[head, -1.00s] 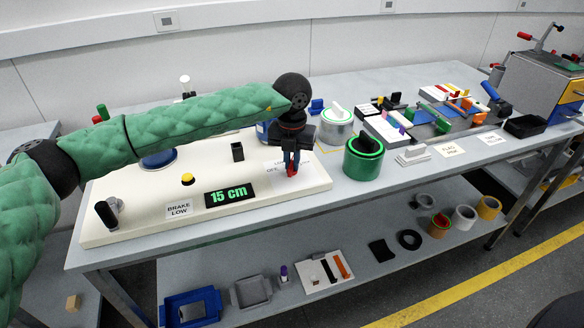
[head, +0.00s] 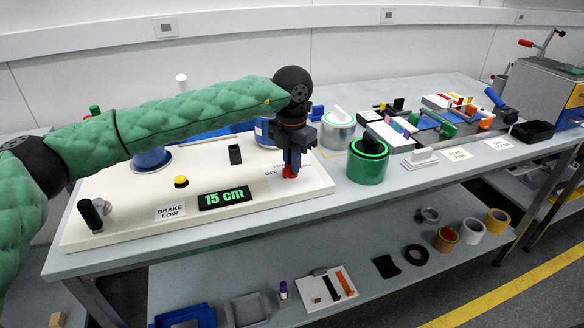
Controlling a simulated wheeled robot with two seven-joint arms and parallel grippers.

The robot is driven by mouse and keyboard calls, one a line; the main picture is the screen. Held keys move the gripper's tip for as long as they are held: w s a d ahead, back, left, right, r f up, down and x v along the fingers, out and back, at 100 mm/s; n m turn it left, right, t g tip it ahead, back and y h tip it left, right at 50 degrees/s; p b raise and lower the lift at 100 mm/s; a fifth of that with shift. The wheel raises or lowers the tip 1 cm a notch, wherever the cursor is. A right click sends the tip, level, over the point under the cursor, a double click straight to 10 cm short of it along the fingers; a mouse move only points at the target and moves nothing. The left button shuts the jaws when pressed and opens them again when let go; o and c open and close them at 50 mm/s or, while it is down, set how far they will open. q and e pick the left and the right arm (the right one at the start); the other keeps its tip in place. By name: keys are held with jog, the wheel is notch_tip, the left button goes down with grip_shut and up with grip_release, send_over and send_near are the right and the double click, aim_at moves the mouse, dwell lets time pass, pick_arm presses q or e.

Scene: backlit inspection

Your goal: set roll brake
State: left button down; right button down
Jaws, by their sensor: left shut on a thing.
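A cream panel (head: 130,232) lies on the near left of the bench. At its left front corner stands a black knob or lever (head: 93,215) on a pale metal mount, beside a white label reading "BRAKE LOW" (head: 170,211). A black display (head: 223,198) shows "15 cm" in green. My left gripper (head: 291,168) points down at the panel's right end. It is shut on a small red switch piece (head: 289,173), mostly hidden by the fingers. A label under it is partly covered; "OFF" is readable. My right gripper is not in view.
A yellow button (head: 181,181), a black post (head: 235,155) and a blue-based roll (head: 152,160) stand on the panel.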

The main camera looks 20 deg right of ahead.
pick_arm(q)
jog(key=shift+r, duration=0.1)
dwell(0.4)
jog(key=c, duration=1.5)
grip_release()
jog(key=shift+r, duration=0.1)
jog(key=shift+r+b, duration=0.55)
jog(key=shift+r, duration=3.2)
